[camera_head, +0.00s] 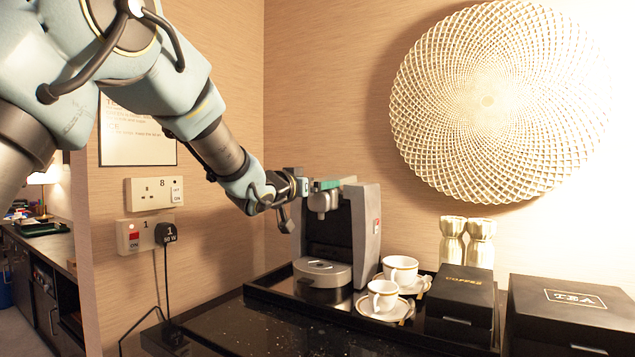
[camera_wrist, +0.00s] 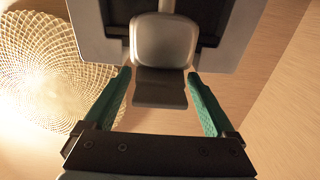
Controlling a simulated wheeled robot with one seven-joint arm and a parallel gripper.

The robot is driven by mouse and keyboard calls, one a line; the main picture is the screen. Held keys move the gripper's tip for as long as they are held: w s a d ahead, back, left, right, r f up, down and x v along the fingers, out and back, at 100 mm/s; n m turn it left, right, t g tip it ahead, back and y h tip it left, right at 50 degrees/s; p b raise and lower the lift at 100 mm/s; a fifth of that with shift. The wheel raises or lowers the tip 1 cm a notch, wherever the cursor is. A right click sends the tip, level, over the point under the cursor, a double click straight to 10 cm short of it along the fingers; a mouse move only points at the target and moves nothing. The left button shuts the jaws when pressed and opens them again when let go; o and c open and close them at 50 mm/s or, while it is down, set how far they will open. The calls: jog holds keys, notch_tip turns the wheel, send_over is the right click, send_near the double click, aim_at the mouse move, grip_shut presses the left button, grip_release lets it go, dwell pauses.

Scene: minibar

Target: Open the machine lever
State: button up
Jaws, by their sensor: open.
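The coffee machine (camera_head: 366,224) is a grey and black unit standing on a black tray. Its silver lever or head part (camera_head: 322,201) sticks out at the upper front; I cannot tell from the head view whether it is raised. My gripper (camera_head: 327,184) is at the top front of the machine, its green fingers partly hidden. In the wrist view, my gripper (camera_wrist: 159,73) is open, with one green finger on each side of the lever's dark end (camera_wrist: 160,90). The silver part of the lever (camera_wrist: 163,42) lies beyond it. A gap shows on both sides, so neither finger visibly touches it.
White cups (camera_head: 400,269) on saucers stand right of the machine on the black tray (camera_head: 276,297). A black coffee box (camera_head: 461,303), a tea box (camera_head: 572,322) and metal shakers (camera_head: 481,246) stand farther right. A socket with a plug (camera_head: 165,234) is on the left wall.

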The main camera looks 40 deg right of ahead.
grip_shut()
dwell(0.8)
